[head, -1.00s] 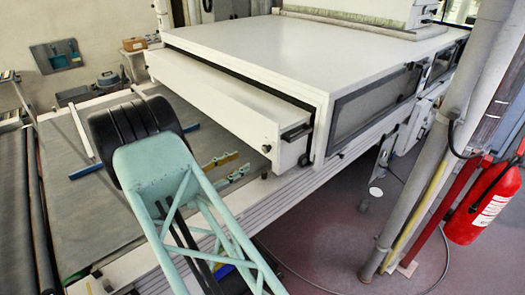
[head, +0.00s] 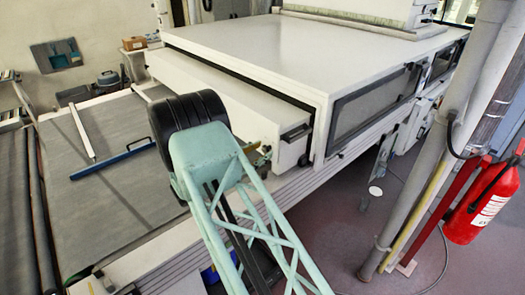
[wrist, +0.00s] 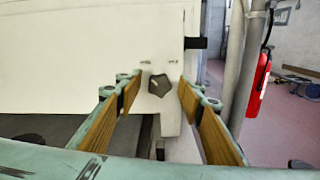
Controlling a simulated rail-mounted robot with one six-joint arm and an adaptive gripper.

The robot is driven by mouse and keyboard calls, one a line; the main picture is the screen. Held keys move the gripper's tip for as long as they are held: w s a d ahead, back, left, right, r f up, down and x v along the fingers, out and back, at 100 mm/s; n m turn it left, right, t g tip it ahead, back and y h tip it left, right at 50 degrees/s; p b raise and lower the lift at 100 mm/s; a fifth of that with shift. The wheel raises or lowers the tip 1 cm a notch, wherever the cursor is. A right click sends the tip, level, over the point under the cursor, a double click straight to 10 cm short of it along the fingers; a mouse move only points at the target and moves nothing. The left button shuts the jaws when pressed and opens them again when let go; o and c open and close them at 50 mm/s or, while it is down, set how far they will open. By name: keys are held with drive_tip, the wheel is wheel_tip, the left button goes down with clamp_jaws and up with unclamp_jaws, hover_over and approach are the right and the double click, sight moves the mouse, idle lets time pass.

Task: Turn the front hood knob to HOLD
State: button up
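The front hood knob (wrist: 159,85) is a small dark, angular knob on the white front panel of the hood (wrist: 90,60), near its right end. Two small labels sit above it, left and right, too small to read for sure; I cannot tell which one the knob points at. My gripper (wrist: 160,92) is open, with its two wood-coloured finger pads on either side of the knob in the wrist view. I see no contact with the knob. In the head view my arm hides the knob and most of my gripper.
A dark handle (wrist: 196,43) sticks out right of the knob. In the head view, the grey conveyor bed (head: 90,190) with a blue bar (head: 112,160) lies left of my arm. A grey post (head: 440,150) and red fire extinguisher (head: 484,205) stand at the right.

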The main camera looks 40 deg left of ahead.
drive_tip(key=shift+w+d, duration=0.1)
drive_tip(key=shift+w, duration=0.4)
drive_tip(key=c, duration=0.9)
drive_tip(key=shift+o, duration=0.2)
drive_tip(key=shift+f+m+b, duration=0.15)
drive_tip(key=shift+m+b, duration=0.25)
drive_tip(key=shift+b, duration=0.45)
drive_tip(key=m+b, duration=0.1)
drive_tip(key=b, duration=0.1)
drive_tip(key=shift+m+b, duration=0.4)
drive_tip(key=m+b, duration=0.2)
drive_tip(key=b, duration=0.1)
drive_tip(key=m+b, duration=0.3)
drive_tip(key=b, duration=0.1)
drive_tip(key=shift+d+f, duration=0.15)
drive_tip(key=shift+d, duration=0.05)
drive_tip(key=m+b, duration=0.6)
drive_tip(key=b, duration=0.3)
drive_tip(key=shift+f, duration=0.1)
drive_tip(key=shift+m+b, duration=1.25)
drive_tip(key=shift+m, duration=1.05)
